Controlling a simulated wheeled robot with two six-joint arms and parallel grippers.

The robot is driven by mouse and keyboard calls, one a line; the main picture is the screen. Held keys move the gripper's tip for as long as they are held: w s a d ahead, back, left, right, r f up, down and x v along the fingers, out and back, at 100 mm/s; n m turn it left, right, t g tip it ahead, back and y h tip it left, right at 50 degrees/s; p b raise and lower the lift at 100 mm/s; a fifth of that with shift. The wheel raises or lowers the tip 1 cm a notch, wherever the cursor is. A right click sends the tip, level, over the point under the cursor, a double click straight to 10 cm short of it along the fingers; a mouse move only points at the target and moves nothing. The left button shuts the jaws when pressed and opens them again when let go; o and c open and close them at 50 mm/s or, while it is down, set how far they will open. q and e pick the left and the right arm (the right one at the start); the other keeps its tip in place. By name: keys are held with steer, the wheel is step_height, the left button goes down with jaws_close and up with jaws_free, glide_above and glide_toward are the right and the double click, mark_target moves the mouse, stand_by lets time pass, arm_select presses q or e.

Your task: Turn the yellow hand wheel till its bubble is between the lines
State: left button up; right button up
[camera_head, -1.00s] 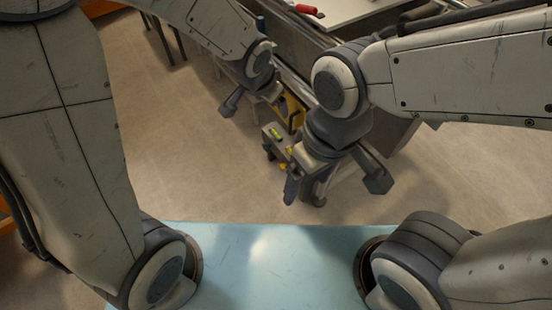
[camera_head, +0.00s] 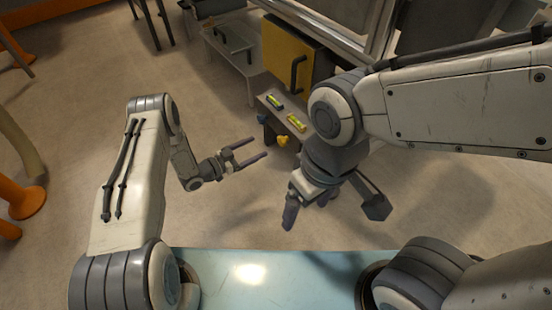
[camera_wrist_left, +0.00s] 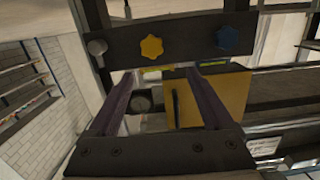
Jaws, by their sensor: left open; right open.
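The yellow hand wheel (camera_head: 283,141) is on the front of a dark panel (camera_head: 279,117), right of the blue hand wheel (camera_head: 263,118). Above them are the yellow level (camera_head: 297,122) and the blue level (camera_head: 274,102), each with a greenish vial. The bubbles are too small to place against the lines. My left gripper (camera_head: 258,149) is open and empty, apart from the yellow wheel and left of it, fingers toward it. In the left wrist view the yellow wheel (camera_wrist_left: 151,47) shows beyond the fingertips (camera_wrist_left: 160,72). My right gripper (camera_head: 333,210) is open, empty, lower right of the wheel.
A yellow cabinet door (camera_head: 290,58) with a dark handle stands behind the panel. A grey bench (camera_head: 235,47) is left of it. A pale blue surface (camera_head: 270,280) lies in front of me. The floor between it and the panel is clear.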

mark_target(280, 142)
arm_select(q)
steer(key=shift+h, duration=0.5)
steer(key=w+d+f+b, duration=0.1)
steer(key=d, duration=0.1)
steer(key=w+d+f+b, duration=0.1)
steer(key=d+b, duration=0.1)
steer(key=w+d+f+b, duration=0.1)
steer(key=d+b, duration=0.1)
steer(key=shift+w+d, duration=0.15)
steer(key=shift+d, duration=0.15)
steer(key=shift+w+d+r+b, duration=0.2)
steer(key=shift+w+d+b, duration=0.15)
steer(key=shift+w+d, duration=0.15)
arm_select(e)
step_height(280, 142, down, 7)
steer(key=shift+r, duration=0.1)
arm_select(q)
jaws_close()
